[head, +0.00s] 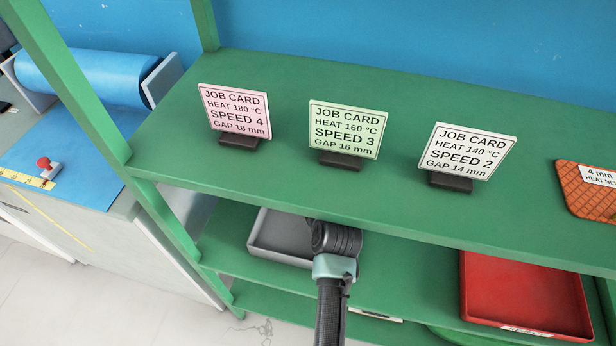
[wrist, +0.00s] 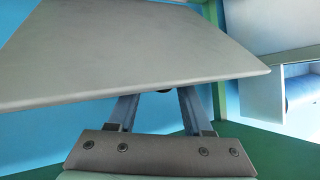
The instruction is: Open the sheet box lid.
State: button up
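A flat grey panel (wrist: 130,50), which looks like a lid, fills much of the wrist view, tilted, with its near edge crossing above my gripper (wrist: 158,103). My gripper's two fingers stand apart with a clear gap, and their tips pass behind the panel's edge. A small dark piece shows between them at that edge. I cannot tell whether the fingers touch the panel. In the head view a grey box (head: 270,253) sits on the shelf below the cards, partly hidden by my arm and the upper shelf. My fingers are hidden there.
The green upper shelf (head: 280,190) overhangs my arm and carries pink (head: 235,113), green (head: 345,130) and white (head: 468,152) job cards and an orange pad (head: 590,190). A red tray (head: 520,295) stands lower right. A bench with a blue roll (head: 85,80) is left.

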jog(key=shift+o, duration=0.6)
jog(key=shift+a, duration=0.1)
jog(key=v, duration=0.7)
jog(key=shift+s, duration=0.25)
jog(key=shift+r, duration=0.1)
